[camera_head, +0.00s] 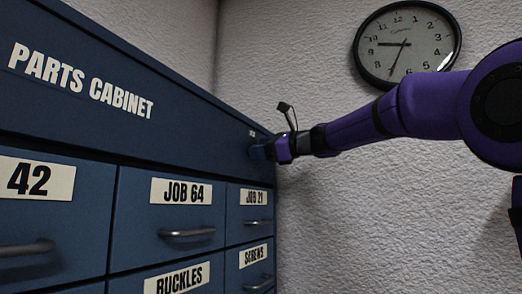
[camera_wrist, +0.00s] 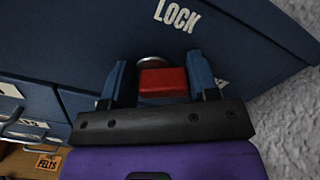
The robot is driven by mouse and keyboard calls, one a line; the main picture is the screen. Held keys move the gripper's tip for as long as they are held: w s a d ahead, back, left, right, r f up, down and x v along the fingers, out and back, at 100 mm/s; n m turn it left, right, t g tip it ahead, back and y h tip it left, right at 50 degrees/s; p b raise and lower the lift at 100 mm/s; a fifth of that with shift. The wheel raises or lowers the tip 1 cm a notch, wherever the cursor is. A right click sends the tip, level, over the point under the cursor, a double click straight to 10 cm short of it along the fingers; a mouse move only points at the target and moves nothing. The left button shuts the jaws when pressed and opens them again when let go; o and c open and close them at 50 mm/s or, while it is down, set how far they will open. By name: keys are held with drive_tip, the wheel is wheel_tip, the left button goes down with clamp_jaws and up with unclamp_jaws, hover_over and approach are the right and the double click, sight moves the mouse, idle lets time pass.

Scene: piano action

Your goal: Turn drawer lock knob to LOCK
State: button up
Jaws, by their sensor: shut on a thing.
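The red lock knob (camera_wrist: 164,82) sits on the blue panel of the parts cabinet (camera_head: 190,95), with a silver round base behind it in the wrist view. My gripper (camera_wrist: 162,77) is shut on the knob, one blue finger on each side. The white word LOCK (camera_wrist: 177,15) is on the panel above the knob and slightly right, tilted in the wrist view. In the head view my gripper (camera_head: 268,151) reaches the cabinet's upper right end, and the knob is hidden there. The knob's exact pointing direction is hard to tell.
Labelled drawers with metal handles, such as JOB 64 (camera_head: 180,191) and JOB 21 (camera_head: 255,197), lie below the panel. A textured wall (camera_head: 350,220) stands close at the cabinet's right end. A clock (camera_head: 407,45) hangs above my arm.

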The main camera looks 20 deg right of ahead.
drive_tip(key=shift+o, duration=0.2)
drive_tip(key=n, duration=0.5)
drive_tip(key=shift+d+r, duration=0.25)
drive_tip(key=shift+r, duration=0.05)
drive_tip(key=n, duration=0.6)
drive_tip(key=shift+s+a+r, duration=0.2)
drive_tip(key=shift+s+a, duration=0.1)
drive_tip(key=shift+n, duration=0.3)
drive_tip(key=o, duration=0.7)
drive_tip(key=shift+o, duration=0.2)
drive_tip(key=shift+f, duration=0.15)
drive_tip(key=shift+f, duration=0.1)
drive_tip(key=v, duration=1)
drive_tip(key=shift+s+d, duration=0.2)
drive_tip(key=shift+s, duration=0.05)
